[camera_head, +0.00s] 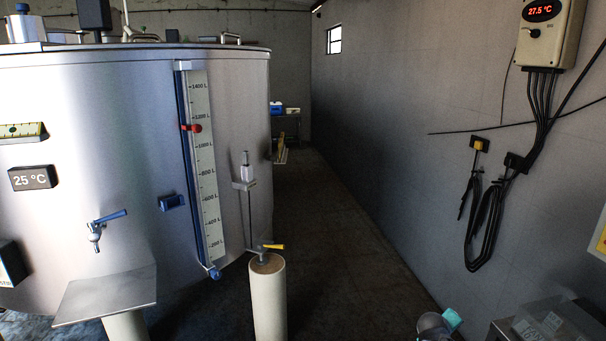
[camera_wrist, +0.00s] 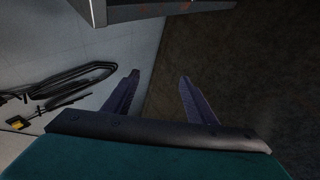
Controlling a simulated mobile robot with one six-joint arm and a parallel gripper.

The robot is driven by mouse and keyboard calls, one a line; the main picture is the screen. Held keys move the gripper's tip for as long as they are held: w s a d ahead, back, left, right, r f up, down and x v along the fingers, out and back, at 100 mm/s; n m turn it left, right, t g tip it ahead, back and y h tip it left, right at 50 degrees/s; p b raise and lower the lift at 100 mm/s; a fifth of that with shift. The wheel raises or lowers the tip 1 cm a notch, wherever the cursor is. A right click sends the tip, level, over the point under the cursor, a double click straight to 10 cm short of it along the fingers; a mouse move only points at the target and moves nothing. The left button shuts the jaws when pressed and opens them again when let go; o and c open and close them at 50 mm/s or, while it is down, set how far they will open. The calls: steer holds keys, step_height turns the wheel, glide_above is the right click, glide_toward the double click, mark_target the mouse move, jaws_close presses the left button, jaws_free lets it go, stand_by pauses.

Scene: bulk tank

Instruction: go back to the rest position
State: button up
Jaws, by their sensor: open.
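My gripper (camera_wrist: 159,98) shows in the wrist view, with its two dark fingers spread apart. Nothing is between the fingers; the wall and the dark floor lie behind them.
A metal plate (camera_head: 108,295) on a post and a pale post (camera_head: 268,300) with a yellow-handled valve stand before the tank. A control box (camera_head: 549,32) and hanging black cables (camera_head: 484,225) are on the right wall. The aisle floor (camera_head: 335,235) is clear.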

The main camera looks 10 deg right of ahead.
steer(key=s+a+f+g+y, duration=0.2)
steer(key=s+a+f, duration=0.3)
steer(key=a+f, duration=0.65)
steer(key=s+a+f+g+y, duration=0.2)
steer(key=s+a+f, duration=0.4)
steer(key=a+f, duration=0.55)
steer(key=s+a+f+m+g+y, duration=0.1)
steer(key=s+a+f+g, duration=0.1)
steer(key=s+a, duration=0.2)
steer(key=s+a+f+m+g+y, duration=0.1)
steer(key=s+a+f+g, duration=0.1)
steer(key=s, duration=0.8)
steer(key=s+a+f+m+g+y, duration=0.1)
steer(key=s+a+f+g, duration=0.2)
steer(key=s+a, duration=0.3)
steer(key=shift+s+f+m+p, duration=0.3)
steer(key=shift+s+f+m, duration=0.1)
steer(key=shift+s+f, duration=0.45)
steer(key=shift+r, duration=0.1)
steer(key=c, duration=0.5)
